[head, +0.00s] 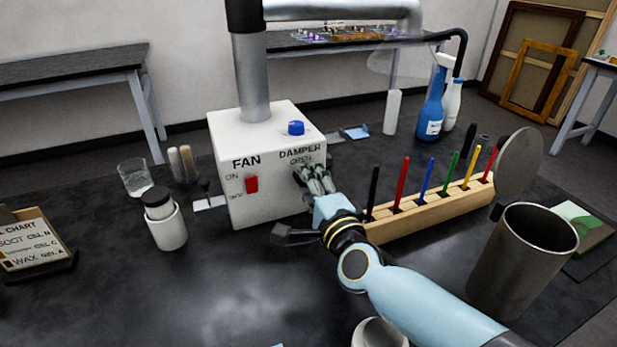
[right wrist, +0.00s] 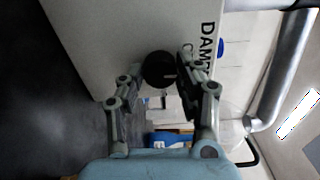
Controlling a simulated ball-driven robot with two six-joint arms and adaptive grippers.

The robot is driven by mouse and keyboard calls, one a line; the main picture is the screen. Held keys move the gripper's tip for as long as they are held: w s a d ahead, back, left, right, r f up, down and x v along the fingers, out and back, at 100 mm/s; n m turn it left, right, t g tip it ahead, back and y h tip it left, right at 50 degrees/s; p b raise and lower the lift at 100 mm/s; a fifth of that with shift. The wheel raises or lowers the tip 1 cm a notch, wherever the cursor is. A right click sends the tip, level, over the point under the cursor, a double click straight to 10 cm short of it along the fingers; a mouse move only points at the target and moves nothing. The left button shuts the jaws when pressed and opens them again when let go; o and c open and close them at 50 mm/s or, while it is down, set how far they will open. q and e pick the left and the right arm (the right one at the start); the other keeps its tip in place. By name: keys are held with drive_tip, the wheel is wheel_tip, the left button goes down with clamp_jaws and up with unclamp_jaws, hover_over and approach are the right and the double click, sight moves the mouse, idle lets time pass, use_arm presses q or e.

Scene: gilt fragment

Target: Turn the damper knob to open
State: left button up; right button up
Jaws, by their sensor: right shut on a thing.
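The white box (head: 262,210) carries a FAN label with a red switch (head: 251,185) and a DAMPER label at its right. The damper knob (right wrist: 160,70) is black and round, on the box front, and shows between my fingers in the right wrist view. A small light mark shows on the knob; I cannot tell its setting. In the head view my gripper hides the knob. My right gripper (head: 314,178) is shut on the damper knob; it also shows in the right wrist view (right wrist: 163,72). My left gripper is not in view.
A wooden rack (head: 430,209) with several coloured sticks stands right of my forearm. A dark metal cup (head: 515,270) is at the front right. A white jar (head: 168,230) and a glass (head: 134,178) stand left of the box. A blue spray bottle (head: 431,112) stands behind.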

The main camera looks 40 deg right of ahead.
drive_tip(key=shift+n, duration=0.5)
drive_tip(key=o, duration=1.2)
drive_tip(key=shift+c, duration=0.2)
drive_tip(key=v, duration=1.2)
drive_tip(key=shift+a, duration=0.1)
